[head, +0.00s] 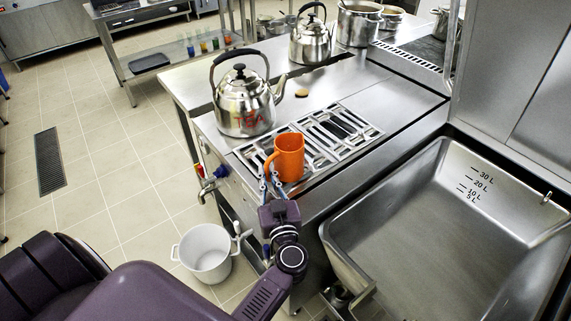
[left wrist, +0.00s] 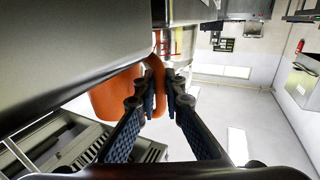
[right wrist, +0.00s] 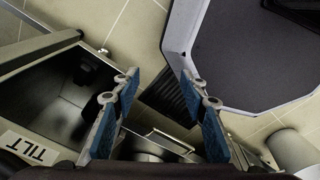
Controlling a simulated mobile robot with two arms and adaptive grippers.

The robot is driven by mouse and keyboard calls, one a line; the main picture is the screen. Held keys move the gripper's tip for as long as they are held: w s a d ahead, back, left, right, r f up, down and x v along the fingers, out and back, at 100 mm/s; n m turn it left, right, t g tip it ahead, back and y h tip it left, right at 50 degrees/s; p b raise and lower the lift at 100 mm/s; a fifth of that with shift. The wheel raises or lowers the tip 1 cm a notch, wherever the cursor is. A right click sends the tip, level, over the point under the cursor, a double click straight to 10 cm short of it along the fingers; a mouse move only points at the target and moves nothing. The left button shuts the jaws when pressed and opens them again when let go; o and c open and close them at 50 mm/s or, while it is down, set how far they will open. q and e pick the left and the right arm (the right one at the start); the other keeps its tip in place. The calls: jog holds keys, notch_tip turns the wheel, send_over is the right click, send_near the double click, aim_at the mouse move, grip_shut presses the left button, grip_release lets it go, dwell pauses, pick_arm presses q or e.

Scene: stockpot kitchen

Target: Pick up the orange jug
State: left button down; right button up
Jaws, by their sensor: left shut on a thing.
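The orange jug (head: 290,157) stands upright on the metal grate of the stove, near its front edge. My left gripper (head: 267,182) is at the jug's handle side, shut on the handle. In the left wrist view the jug body (left wrist: 113,98) is left of the fingers, and the handle (left wrist: 158,72) passes between the left fingertips (left wrist: 160,100). My right gripper (right wrist: 162,82) shows only in the right wrist view. Its fingers are apart with nothing between them.
A large kettle (head: 243,104) marked TEA stands close behind the jug, to the left. A second kettle (head: 310,43) and a pot (head: 358,24) are farther back. A deep steel basin (head: 450,235) is at the right. A white bucket (head: 206,252) is on the floor.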

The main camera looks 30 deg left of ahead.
jog(key=shift+w+a, duration=0.1)
jog(key=shift+w, duration=0.05)
pick_arm(q)
jog(key=shift+r+p, duration=0.45)
jog(key=shift+p, duration=0.15)
notch_tip(320, 180, up, 8)
jog(key=p, duration=1)
jog(key=shift+r, duration=0.15)
jog(key=shift+r+p, duration=0.4)
jog(key=shift+p, duration=0.35)
pick_arm(e)
notch_tip(320, 180, up, 13)
jog(key=shift+w+a+f, duration=0.15)
jog(key=shift+f, duration=0.05)
jog(key=shift+a, duration=0.2)
